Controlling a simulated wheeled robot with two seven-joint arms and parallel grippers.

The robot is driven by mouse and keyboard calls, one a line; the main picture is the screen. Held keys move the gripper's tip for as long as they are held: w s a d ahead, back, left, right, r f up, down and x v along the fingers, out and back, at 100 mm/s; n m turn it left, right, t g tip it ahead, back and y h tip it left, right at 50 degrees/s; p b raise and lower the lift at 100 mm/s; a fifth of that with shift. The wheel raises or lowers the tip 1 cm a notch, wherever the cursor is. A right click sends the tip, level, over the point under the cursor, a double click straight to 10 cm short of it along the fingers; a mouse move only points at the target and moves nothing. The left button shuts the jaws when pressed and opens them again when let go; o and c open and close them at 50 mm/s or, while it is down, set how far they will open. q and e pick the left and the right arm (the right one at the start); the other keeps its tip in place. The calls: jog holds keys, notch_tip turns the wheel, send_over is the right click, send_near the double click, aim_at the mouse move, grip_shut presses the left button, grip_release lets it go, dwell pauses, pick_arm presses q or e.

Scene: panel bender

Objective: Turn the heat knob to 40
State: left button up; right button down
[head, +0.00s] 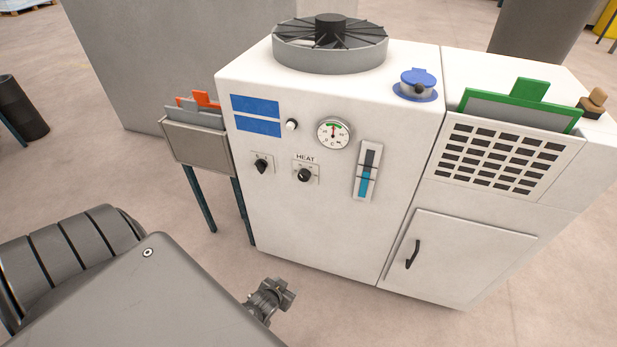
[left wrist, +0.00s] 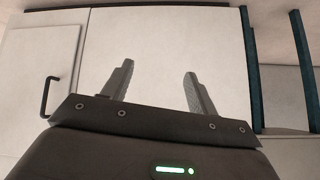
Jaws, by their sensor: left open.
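The heat knob (head: 304,175) is a small black knob on a pale plate under the word HEAT, on the front of the white machine (head: 320,230). The marks around it are too small to read. My left gripper (head: 284,292) is low in front of the machine, below the knob and apart from it. In the left wrist view my left gripper (left wrist: 158,85) has its two fingers spread with nothing between them, facing the blank lower white panel (left wrist: 155,45). The knob does not show in the left wrist view. My right gripper is not in view.
Another black knob (head: 262,165) sits left of the heat knob. A round gauge (head: 333,133) and a blue level strip (head: 367,171) are above and right. A door with a black handle (head: 412,254) is at lower right. A grey holder (head: 198,147) stands at left.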

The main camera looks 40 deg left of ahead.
pick_arm(q)
jog(key=w+a+r+n+t+y+b, duration=0.2)
jog(key=w+a+r+n+t+b, duration=0.15)
jog(key=w+r+b, duration=0.45)
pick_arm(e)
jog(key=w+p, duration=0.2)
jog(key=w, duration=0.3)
pick_arm(q)
jog(key=n+t+y+b, duration=0.2)
jog(key=n+t+b, duration=0.1)
jog(key=t+b, duration=0.25)
send_near(303, 178)
jog(key=shift+m, duration=0.25)
jog(key=b+x, duration=0.1)
jog(key=x, duration=0.6)
jog(key=shift+w+a+f, duration=0.1)
jog(key=shift+w, duration=0.15)
jog(key=shift+w+a, duration=0.15)
jog(key=shift+w, duration=0.3)
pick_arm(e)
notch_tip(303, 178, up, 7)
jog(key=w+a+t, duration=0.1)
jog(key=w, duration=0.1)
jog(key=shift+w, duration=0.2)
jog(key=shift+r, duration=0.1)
pick_arm(q)
jog(key=c, duration=1)
